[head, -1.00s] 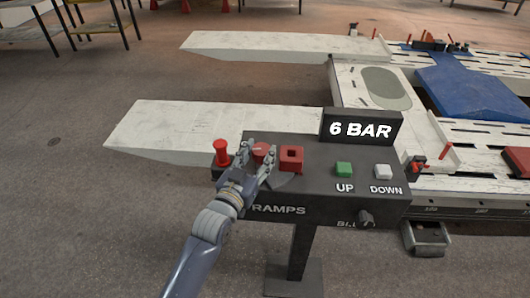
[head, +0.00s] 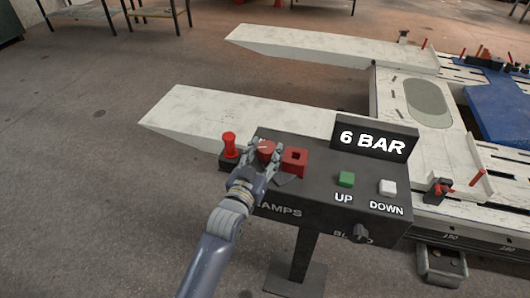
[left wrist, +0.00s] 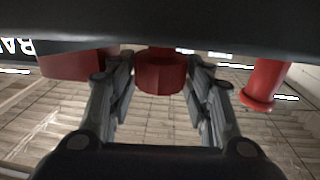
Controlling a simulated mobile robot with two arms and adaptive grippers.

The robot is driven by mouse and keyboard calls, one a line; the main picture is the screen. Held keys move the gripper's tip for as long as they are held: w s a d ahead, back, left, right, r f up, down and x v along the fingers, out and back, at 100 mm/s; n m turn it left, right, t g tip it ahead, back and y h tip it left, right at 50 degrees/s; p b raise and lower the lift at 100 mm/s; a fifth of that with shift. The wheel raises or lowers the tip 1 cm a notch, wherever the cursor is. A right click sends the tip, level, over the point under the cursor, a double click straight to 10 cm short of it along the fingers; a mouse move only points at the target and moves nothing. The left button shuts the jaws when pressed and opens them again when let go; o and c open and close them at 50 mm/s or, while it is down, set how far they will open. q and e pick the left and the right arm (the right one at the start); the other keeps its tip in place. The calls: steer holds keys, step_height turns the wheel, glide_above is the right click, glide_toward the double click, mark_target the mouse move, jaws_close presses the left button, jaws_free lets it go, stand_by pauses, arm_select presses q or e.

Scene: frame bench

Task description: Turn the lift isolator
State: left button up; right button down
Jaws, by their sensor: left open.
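A dark control box (head: 325,190) on a post carries the controls. A red rotary knob (head: 266,150), which looks like the isolator, sits near its left end. My left gripper (head: 263,156) is open at this knob, one finger on each side. In the left wrist view the knob (left wrist: 160,74) shows between the two spread fingers (left wrist: 160,100), with gaps on both sides. The fingers partly hide the knob in the head view. My right gripper is not in view.
A red mushroom-shaped post (head: 229,146) stands close left of the gripper, and a red square block (head: 294,161) close right. Green UP (head: 346,179) and white DOWN (head: 388,187) buttons lie further right. A "6 BAR" display (head: 375,139) rises behind. White ramps (head: 230,112) lie beyond.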

arm_select(q)
steer(key=shift+s, duration=0.1)
steer(key=v, duration=1.1)
steer(key=shift+s, duration=0.4)
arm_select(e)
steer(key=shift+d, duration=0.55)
arm_select(q)
steer(key=shift+a, duration=0.1)
